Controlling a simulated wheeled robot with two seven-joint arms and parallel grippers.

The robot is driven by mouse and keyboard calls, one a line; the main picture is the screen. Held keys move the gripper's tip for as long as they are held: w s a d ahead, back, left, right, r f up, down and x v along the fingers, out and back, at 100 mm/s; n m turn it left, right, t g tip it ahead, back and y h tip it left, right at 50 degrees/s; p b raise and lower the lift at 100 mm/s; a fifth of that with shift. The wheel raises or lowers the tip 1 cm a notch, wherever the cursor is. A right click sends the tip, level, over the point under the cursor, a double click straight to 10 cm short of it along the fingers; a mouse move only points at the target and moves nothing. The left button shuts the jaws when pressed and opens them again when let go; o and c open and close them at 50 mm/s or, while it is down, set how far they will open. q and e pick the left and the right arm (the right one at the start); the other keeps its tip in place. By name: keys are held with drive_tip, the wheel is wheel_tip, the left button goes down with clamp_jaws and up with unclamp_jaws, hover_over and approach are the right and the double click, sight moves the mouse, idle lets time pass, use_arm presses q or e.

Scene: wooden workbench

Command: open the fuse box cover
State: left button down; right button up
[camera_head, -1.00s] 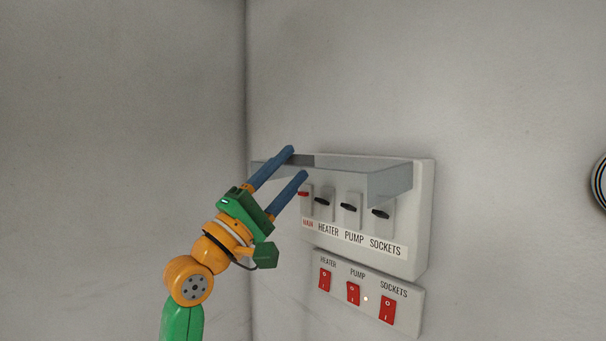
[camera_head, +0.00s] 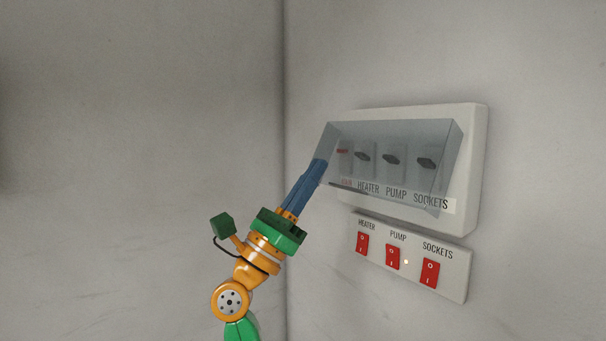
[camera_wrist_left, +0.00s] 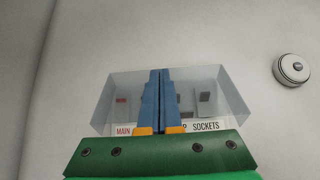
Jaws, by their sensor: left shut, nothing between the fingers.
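The fuse box (camera_head: 472,150) is a white wall-mounted box with a clear grey cover (camera_head: 400,133). The cover hangs down in front of the row of black and red breakers, which show through it; I cannot tell if it is fully down. My left gripper (camera_head: 320,166) is shut and empty, its blue fingers pointing up at the cover's lower left corner. Whether they touch it I cannot tell. In the left wrist view the shut fingers (camera_wrist_left: 160,74) stand in front of the cover (camera_wrist_left: 121,88) and hide part of the labels. My right gripper is not in view.
Below the box is a white switch panel (camera_head: 453,283) with three red switches labelled HEATER, PUMP and SOCKETS. A room corner lies to the left. A round white fixture (camera_wrist_left: 292,69) is on the wall at right. The wall above is bare.

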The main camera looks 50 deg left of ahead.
use_arm(q)
wheel_tip(320, 180, up, 8)
drive_tip(key=w+p, duration=0.2)
drive_tip(key=p, duration=0.3)
drive_tip(key=shift+w+d+f, duration=0.15)
drive_tip(key=shift+w+f, duration=0.1)
drive_tip(key=shift+w, duration=0.1)
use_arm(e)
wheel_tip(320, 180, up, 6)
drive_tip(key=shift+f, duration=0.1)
use_arm(q)
drive_tip(key=shift+f, duration=0.1)
idle(0.4)
